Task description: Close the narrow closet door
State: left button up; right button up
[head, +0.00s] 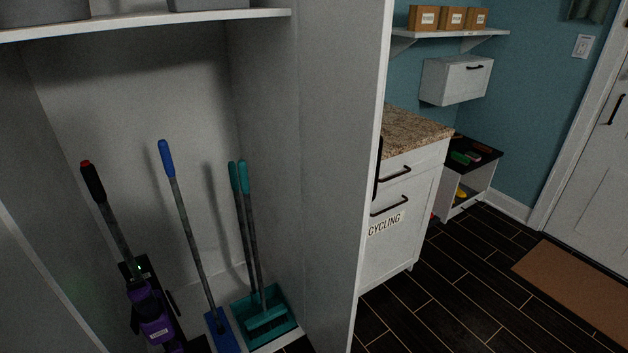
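The narrow closet door (338,170) stands open in the head view. It is a tall pale grey-white panel to the right of the closet opening, swung outward with its inner face showing. Its free edge is toward the right, and a black handle (378,168) shows in part just past that edge. The closet's inside (130,100) is exposed, with a shelf (150,24) across the top. Neither of my grippers is in view.
Inside the closet stand a purple vacuum (152,312), a blue-handled mop (187,230) and a teal broom and dustpan (265,312). Right of the door are a granite-topped cabinet (405,200) and a low open shelf unit (465,180). Dark floor (470,290) there is clear up to a brown mat (580,290).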

aim_at(344, 44)
jog(key=l+u, duration=0.1)
jog(key=u, duration=1.25)
jog(key=l, duration=0.75)
jog(key=k+l, duration=0.15)
jog(key=l, duration=1.3)
jog(key=k+l, duration=0.15)
jog(key=l, duration=0.55)
jog(key=u, duration=0.05)
